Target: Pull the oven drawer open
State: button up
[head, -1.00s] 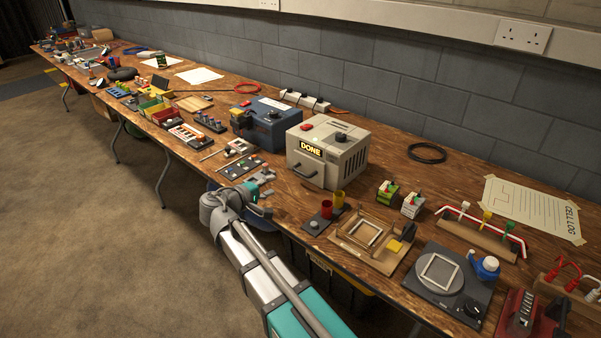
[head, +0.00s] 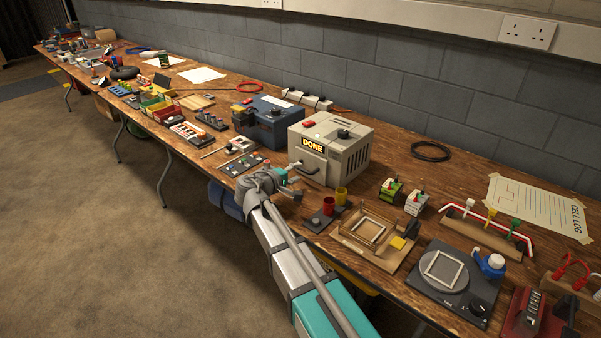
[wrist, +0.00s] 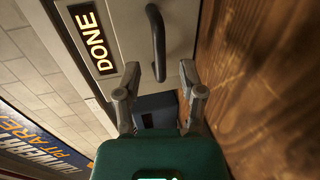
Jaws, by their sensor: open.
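The oven is a beige box (head: 338,150) with a lit DONE sign (head: 312,146) and a red button on top. The dark bar handle (wrist: 156,42) on its front shows in the wrist view just ahead of my gripper (wrist: 159,75). My gripper's two fingers are spread and empty. The handle's lower end lies close to the space between the fingertips; I cannot tell whether they touch. In the head view my gripper (head: 291,182) is low in front of the oven's front face. The drawer front (wrist: 125,30) looks shut.
A blue box (head: 272,122) stands left of the oven. The floor before the bench is clear.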

aim_at(302, 170)
jog(key=shift+b+x, duration=0.3)
jog(key=shift+x, duration=1.5)
grip_shut()
